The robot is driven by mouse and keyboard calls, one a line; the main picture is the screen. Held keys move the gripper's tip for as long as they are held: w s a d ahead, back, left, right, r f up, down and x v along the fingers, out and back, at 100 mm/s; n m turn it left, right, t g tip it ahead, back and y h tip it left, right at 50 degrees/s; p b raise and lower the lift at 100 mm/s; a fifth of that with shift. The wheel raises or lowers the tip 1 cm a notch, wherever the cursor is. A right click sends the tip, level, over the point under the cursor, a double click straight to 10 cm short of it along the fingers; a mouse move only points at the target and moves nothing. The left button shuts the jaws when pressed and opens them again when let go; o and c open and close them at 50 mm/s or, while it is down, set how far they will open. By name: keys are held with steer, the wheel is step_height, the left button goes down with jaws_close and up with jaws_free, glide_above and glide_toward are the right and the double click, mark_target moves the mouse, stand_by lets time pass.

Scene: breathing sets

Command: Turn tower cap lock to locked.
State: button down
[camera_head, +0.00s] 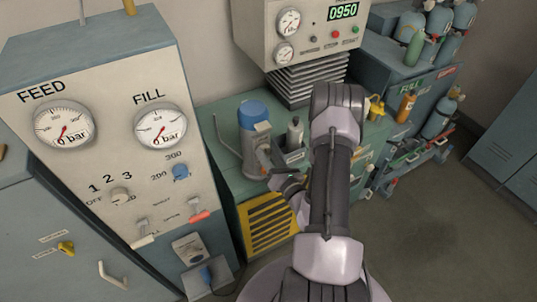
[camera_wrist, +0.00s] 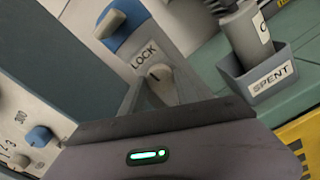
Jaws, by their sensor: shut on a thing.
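The tower (camera_head: 256,147) stands on the green bench and has a blue cap (camera_head: 252,113). In the wrist view the blue cap (camera_wrist: 128,28) carries a pale knob (camera_wrist: 110,24). My gripper (camera_head: 277,178) is at the tower's near lower side. In the wrist view my gripper (camera_wrist: 160,92) is shut on the lock knob, with its fingers at either side. The lower part of the knob is hidden behind my gripper's body, and I cannot read its exact setting.
A SPENT holder (camera_wrist: 266,78) with a grey cylinder (camera_wrist: 246,35) stands right of the tower. A panel (camera_head: 112,100) with FEED and FILL gauges rises at the left. A gauge box (camera_head: 262,40) hangs behind. Open floor (camera_head: 430,220) lies at the right.

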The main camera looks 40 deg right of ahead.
steer(key=shift+m, duration=0.6)
steer(key=c, duration=0.9)
jaws_free()
steer(key=shift+w, duration=0.1)
